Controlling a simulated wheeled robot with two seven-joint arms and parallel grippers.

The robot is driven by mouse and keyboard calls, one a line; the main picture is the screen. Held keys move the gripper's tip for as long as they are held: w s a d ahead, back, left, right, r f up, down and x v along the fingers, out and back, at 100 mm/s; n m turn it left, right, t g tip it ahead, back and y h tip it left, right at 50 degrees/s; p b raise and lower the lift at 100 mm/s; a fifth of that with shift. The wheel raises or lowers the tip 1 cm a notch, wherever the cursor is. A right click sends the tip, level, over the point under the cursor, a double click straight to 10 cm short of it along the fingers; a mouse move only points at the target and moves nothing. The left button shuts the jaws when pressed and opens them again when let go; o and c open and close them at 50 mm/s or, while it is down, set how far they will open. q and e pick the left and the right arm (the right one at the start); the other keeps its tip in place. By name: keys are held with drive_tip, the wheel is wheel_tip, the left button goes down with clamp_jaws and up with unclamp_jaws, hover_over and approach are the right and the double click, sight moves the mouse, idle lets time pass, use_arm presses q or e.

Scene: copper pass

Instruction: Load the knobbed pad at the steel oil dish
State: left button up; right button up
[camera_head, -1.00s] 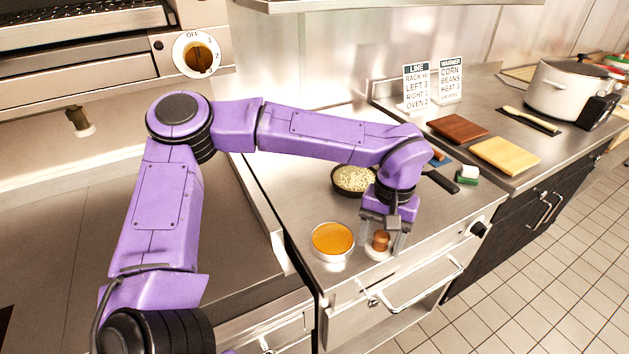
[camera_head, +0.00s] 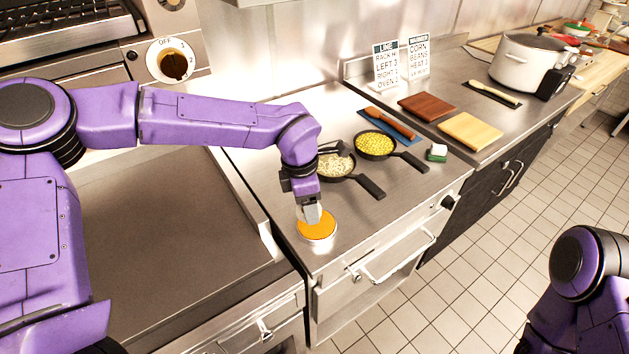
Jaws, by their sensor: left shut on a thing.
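The steel oil dish (camera_head: 318,239), round with orange oil in it, stands near the front left corner of the steel counter. My left gripper (camera_head: 312,214) points down over the back part of the dish, shut on the knobbed pad. The pad is mostly hidden by the fingers, and I cannot tell whether it touches the oil. My right arm shows at the lower right edge, but its gripper is out of view.
A skillet of pale food (camera_head: 335,168) and a skillet of yellow corn (camera_head: 375,145) stand behind the dish, handles toward the front right. A green and white sponge (camera_head: 437,153) lies farther right. A dark flat griddle (camera_head: 170,235) is left. The counter's front right is clear.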

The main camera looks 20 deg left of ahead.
use_arm(q)
drive_tip(key=n, duration=0.2)
drive_tip(key=r+n+p, duration=0.1)
drive_tip(key=w+n, duration=0.1)
drive_tip(key=n, duration=0.1)
drive_tip(key=shift+d+r+n+t+y, duration=0.25)
drive_tip(key=shift+d+n+t+y, duration=0.05)
drive_tip(key=shift+d, duration=0.05)
drive_tip(key=shift+w+d+r+n+p, duration=0.15)
drive_tip(key=shift+n+p, duration=0.25)
drive_tip(key=shift+n, duration=0.6)
drive_tip(key=shift+w+d+n, duration=0.15)
drive_tip(key=shift+w+n, duration=0.05)
drive_tip(key=shift+n, duration=0.5)
drive_tip(key=shift+f+b, duration=0.6)
drive_tip(key=shift+f, duration=0.2)
wheel_tip(320, 180, down, 5)
drive_tip(key=b, duration=0.4)
drive_tip(key=shift+r, duration=0.15)
use_arm(e)
wheel_tip(320, 180, down, 3)
drive_tip(key=shift+r, duration=0.2)
use_arm(q)
drive_tip(key=shift+f+b, duration=0.3)
drive_tip(key=shift+f, duration=0.15)
use_arm(e)
drive_tip(key=shift+f, duration=0.3)
